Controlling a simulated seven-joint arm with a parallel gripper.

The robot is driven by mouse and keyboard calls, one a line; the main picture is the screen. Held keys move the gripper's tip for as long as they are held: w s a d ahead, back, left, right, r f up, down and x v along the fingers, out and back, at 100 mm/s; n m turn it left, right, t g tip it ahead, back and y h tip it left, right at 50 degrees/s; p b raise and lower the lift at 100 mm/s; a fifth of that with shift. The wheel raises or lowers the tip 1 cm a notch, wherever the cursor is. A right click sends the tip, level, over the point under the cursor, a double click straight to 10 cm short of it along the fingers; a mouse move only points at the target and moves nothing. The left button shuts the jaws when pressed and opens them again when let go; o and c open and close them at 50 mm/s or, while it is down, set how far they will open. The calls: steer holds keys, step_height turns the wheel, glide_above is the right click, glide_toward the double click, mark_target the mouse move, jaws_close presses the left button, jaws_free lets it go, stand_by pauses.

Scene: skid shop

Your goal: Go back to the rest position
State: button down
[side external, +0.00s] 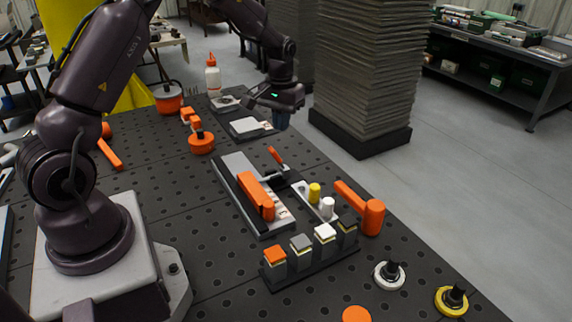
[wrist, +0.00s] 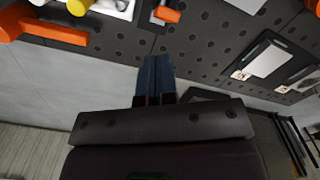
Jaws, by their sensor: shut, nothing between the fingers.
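My gripper (side external: 282,118) hangs above the far right edge of the dark perforated table (side external: 170,150), pointing down. In the wrist view my gripper (wrist: 155,62) shows its two blue fingers pressed together with nothing between them. It is apart from every object on the table. A flat plate with a white panel (side external: 250,127) lies just left of it in the side view; it also shows at the right of the wrist view (wrist: 267,60).
A grey fixture with an orange handle (side external: 256,195), a row of capped blocks (side external: 301,257) and an orange hammer-like piece (side external: 372,216) stand nearer. A white bottle (side external: 213,78) stands behind. A tall stack of sheets (side external: 365,65) rises beyond the table's right edge.

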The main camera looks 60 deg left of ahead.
steer(key=shift+r, duration=0.25)
steer(key=s+d+r+m+t, duration=0.2)
steer(key=s+d+r+m, duration=0.1)
steer(key=s+d+r, duration=0.5)
steer(key=s+d+r+m+t, duration=0.3)
steer(key=s+d+r, duration=0.6)
steer(key=s, duration=0.5)
steer(key=shift+s+d+r+t, duration=0.2)
steer(key=shift+s+r+t, duration=0.15)
steer(key=shift+r, duration=0.35)
